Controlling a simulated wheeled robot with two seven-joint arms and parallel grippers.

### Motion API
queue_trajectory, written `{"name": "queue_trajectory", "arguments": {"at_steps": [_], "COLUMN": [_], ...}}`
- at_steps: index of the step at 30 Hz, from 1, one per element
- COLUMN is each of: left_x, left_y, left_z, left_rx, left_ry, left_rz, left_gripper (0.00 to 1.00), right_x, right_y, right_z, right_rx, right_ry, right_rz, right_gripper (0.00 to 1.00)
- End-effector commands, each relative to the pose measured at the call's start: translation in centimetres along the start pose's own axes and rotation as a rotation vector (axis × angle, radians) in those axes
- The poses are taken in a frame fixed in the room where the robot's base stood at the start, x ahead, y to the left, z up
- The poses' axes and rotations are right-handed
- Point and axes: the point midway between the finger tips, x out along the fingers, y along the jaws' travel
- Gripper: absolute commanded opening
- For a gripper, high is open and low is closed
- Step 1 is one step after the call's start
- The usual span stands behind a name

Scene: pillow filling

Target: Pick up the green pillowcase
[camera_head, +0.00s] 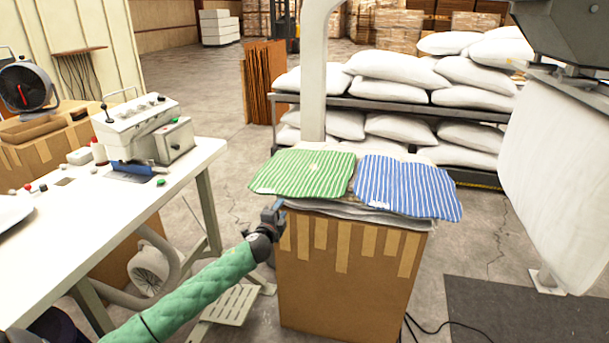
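The green striped pillowcase (303,173) lies flat on the left part of a stack on top of a cardboard box (343,270). Its front edge hangs slightly over the stack. My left gripper (277,207) is at the end of the green-sleeved arm, close to the pillowcase's front edge and just below it. It is small and dark in this view, and the gap between its fingers cannot be made out. I cannot tell whether it touches the pillowcase. My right gripper is not in view.
A blue striped pillowcase (406,187) lies right of the green one. A rack of white pillows (400,104) is behind. A large white pillow or sheet (560,170) hangs at right.

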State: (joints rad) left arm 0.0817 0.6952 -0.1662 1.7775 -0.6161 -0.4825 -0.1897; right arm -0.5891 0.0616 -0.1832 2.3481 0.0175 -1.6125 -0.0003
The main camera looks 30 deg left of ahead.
Motion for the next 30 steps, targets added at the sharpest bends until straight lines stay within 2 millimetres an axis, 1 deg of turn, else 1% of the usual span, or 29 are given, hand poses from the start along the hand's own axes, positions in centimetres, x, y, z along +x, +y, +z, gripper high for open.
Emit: {"name": "queue_trajectory", "arguments": {"at_steps": [7,13,18,24,30], "left_x": [2.5,4.4,6.0,7.8,9.2], "left_y": [0.1,0.1,0.1,0.1,0.1], "left_z": [0.0,0.0,0.0,0.0,0.0], "left_rx": [-0.001,-0.001,-0.001,-0.002,-0.001], "left_ry": [-0.001,-0.001,-0.001,-0.001,-0.001], "left_rz": [0.0,0.0,0.0,0.001,0.001], "left_gripper": [0.4,0.4,0.4,0.4,0.4], "right_x": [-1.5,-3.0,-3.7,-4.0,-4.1], "right_y": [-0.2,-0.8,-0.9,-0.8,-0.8], "right_z": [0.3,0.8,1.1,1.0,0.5], "right_rx": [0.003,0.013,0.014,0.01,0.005], "right_ry": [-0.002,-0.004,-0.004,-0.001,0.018], "right_rz": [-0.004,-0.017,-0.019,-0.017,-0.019], "right_gripper": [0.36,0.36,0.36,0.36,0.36]}}
